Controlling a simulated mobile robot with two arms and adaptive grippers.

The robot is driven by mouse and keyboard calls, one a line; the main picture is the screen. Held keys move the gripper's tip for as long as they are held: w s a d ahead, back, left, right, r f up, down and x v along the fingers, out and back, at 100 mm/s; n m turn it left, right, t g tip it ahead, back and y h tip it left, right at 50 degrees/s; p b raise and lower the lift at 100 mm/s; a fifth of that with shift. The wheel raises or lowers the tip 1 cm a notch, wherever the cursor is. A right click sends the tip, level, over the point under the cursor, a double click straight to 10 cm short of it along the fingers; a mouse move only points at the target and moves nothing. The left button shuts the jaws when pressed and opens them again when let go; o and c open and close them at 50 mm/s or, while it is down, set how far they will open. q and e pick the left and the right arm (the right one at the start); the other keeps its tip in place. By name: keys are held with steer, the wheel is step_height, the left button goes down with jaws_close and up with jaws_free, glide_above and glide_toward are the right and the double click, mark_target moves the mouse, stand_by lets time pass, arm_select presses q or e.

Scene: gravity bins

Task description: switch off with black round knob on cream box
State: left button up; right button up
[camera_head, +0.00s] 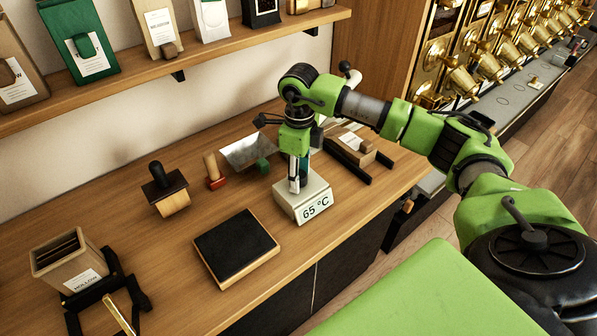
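The cream box (318,207) sits on the wooden counter near its front edge. Its front display reads 65 °C. My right gripper (296,186) points straight down over the top of the box, with its fingertips at or just above the top face. The fingers look close together, but their exact gap cannot be made out. I cannot make out the black round knob; the gripper covers much of the box top. Whether the fingertips touch anything there is unclear. My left gripper is not in view.
A black-topped wooden block (236,247) lies left of the box. A metal scoop (246,152) and a red-based stamp (214,172) stand behind it. A small bin (70,262) in a black frame is at lower left. A shelf (215,45) with bags runs above. Brass dispensers (461,80) line the right.

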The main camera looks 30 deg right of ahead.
steer(key=shift+r+p, duration=1.2)
steer(key=shift+r, duration=1.15)
steer(key=shift+f, duration=0.1)
